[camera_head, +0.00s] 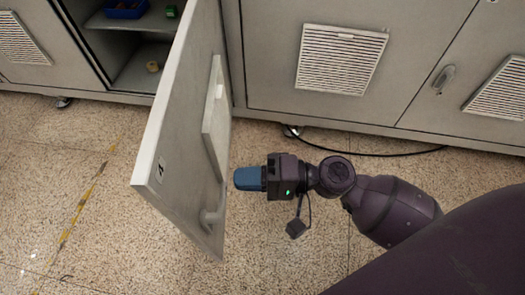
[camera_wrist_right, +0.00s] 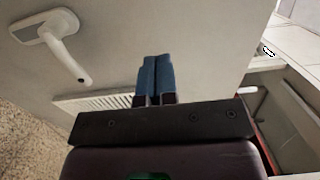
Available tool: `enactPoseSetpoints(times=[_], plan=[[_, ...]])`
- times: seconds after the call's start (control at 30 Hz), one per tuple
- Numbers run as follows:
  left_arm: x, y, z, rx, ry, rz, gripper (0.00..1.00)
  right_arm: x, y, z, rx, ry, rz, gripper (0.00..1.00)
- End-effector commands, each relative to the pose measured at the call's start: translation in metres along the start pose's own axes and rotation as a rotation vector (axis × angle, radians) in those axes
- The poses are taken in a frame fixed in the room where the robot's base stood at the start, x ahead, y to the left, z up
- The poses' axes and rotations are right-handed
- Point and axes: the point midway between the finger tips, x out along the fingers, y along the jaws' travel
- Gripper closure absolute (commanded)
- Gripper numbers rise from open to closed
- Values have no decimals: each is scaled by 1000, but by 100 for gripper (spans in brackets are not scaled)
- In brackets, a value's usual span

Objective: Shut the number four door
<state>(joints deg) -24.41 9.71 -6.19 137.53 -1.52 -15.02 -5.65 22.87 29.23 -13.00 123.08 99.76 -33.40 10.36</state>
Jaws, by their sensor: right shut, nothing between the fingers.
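My left gripper is not in view.
Neighbouring doors with vents (camera_head: 340,60) are shut. A black cable (camera_head: 370,153) lies along the cabinet foot. The speckled floor is otherwise clear.

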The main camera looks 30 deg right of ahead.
Motion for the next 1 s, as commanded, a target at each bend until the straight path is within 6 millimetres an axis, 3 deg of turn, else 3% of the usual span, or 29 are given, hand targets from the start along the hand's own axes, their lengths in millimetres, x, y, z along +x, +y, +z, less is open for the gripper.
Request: enactPoseSetpoints(times=[0.3,0.5,1.0], plan=[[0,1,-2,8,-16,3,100,55,-2,-1,-3,0,-2,100],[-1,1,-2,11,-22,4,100,76,0,0,-1,0,0,100],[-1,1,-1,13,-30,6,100,82,1,0,0,1,2,100]])
